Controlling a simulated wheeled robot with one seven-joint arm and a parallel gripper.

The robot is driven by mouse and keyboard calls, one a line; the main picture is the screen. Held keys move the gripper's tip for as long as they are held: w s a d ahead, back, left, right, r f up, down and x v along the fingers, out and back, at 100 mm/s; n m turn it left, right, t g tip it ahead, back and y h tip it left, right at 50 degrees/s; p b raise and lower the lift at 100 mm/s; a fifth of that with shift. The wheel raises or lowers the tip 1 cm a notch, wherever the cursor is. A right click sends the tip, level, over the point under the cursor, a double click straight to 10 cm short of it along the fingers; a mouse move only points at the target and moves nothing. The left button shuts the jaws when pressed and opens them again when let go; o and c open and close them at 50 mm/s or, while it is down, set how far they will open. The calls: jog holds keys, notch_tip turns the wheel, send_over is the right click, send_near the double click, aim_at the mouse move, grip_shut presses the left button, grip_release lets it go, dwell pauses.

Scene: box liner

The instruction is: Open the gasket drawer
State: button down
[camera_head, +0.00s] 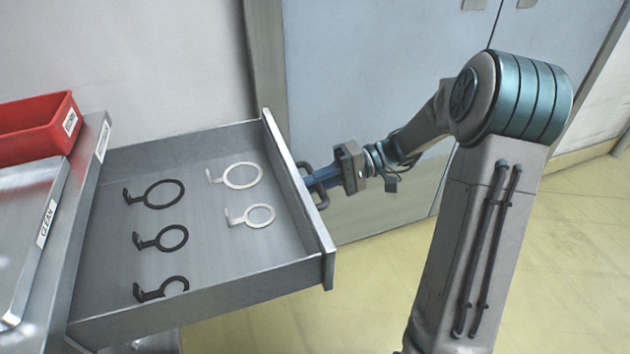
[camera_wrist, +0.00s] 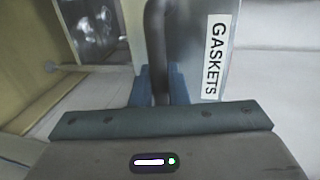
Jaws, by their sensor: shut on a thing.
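The gasket drawer (camera_head: 210,290) stands pulled well out in the head view, with its inside open to view. It holds several flat tabbed rings, black ones (camera_head: 161,239) on the left and white ones (camera_head: 242,176) on the right. My gripper (camera_head: 318,183) is at the drawer's front, shut on its handle. In the wrist view the dark handle bar (camera_wrist: 156,45) runs between my two blue fingers (camera_wrist: 158,88). Beside it the drawer front (camera_wrist: 190,40) carries a white label (camera_wrist: 215,55) reading GASKETS.
A metal counter (camera_head: 85,165) stands left of the drawer, with a tray labelled CLEAN (camera_head: 35,245) and a red bin (camera_head: 40,130) on it. Blue-grey cabinet doors (camera_head: 370,60) stand behind. The yellowish floor (camera_head: 570,260) at the right is clear.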

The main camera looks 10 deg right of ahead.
jog(key=c, duration=1.5)
grip_release()
jog(key=p+v, duration=0.3)
jog(key=v, duration=1.1)
jog(key=shift+w, duration=0.1)
jog(key=shift+a, duration=0.1)
